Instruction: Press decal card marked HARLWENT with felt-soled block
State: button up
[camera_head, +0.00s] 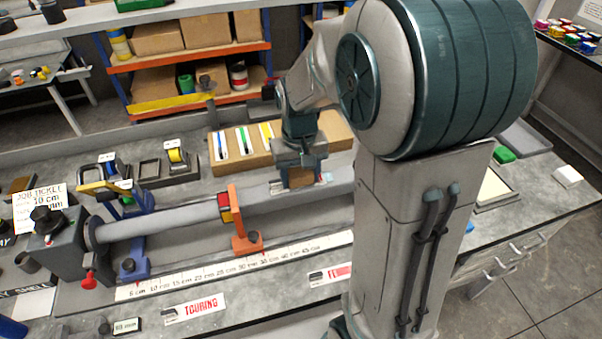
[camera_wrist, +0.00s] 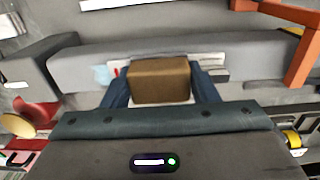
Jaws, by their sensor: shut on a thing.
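My gripper (camera_head: 300,160) is shut on a brown block (camera_wrist: 160,82), one finger on each side of it in the wrist view. In the head view the block (camera_head: 300,178) is on or just above the grey frame tube (camera_head: 180,222); contact is hard to tell. A pale decal card (camera_head: 277,187) shows at the block's edges, against the tube. In the wrist view the card's edges show light blue (camera_wrist: 102,74) and red marks. The block covers most of the card, so its lettering cannot be read. The block's sole is hidden.
An orange stand (camera_head: 243,225) and a blue stand (camera_head: 134,240) stand along the tube. A ruler strip (camera_head: 225,268) lies in front, with a TOURING card (camera_head: 193,309) nearer. Behind are tape dispensers (camera_head: 178,160) and a wooden rack (camera_head: 228,165) with coloured strips. My arm hides the bench's right middle.

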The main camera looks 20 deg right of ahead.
aim_at(322, 178)
jog(key=shift+w, duration=0.4)
jog(key=shift+s, duration=0.55)
jog(key=shift+w, duration=0.55)
jog(key=shift+s, duration=0.15)
jog(key=shift+s+d, duration=0.1)
jog(key=shift+s, duration=0.05)
jog(key=shift+d+r, duration=0.1)
jog(key=shift+d, duration=2.45)
jog(key=shift+a, duration=1.85)
jog(key=shift+d+b, duration=0.3)
jog(key=shift+d, duration=1.6)
